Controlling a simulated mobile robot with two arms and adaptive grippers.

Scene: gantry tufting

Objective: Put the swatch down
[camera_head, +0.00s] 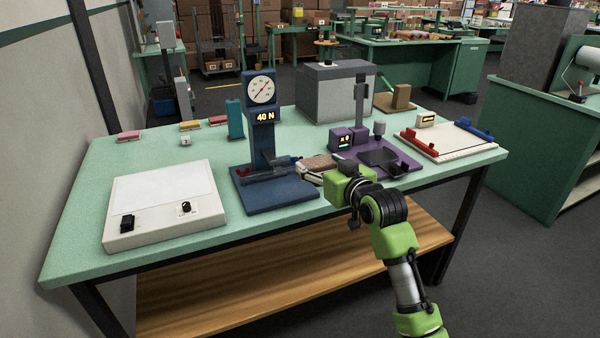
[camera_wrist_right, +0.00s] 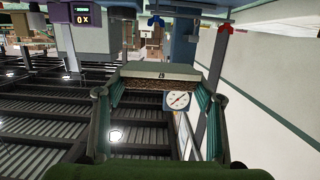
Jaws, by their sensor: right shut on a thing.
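My right gripper (camera_head: 311,172) is shut on a brown swatch (camera_head: 319,162) and holds it just right of the blue force gauge stand (camera_head: 275,196). In the right wrist view the swatch (camera_wrist_right: 160,82) sits between the two fingertips of the gripper (camera_wrist_right: 158,98), a pale layer over a brown tufted one. I cannot tell from the frames whether the swatch touches anything below. My left gripper is not in view.
The green table (camera_head: 85,215) carries a white light box (camera_head: 155,204) at left, a purple device (camera_head: 383,158) and a cream board with red and blue clamps (camera_head: 455,147) at right. Small coloured swatches (camera_head: 128,136) lie at the back left. Bare tabletop shows left of the gauge stand.

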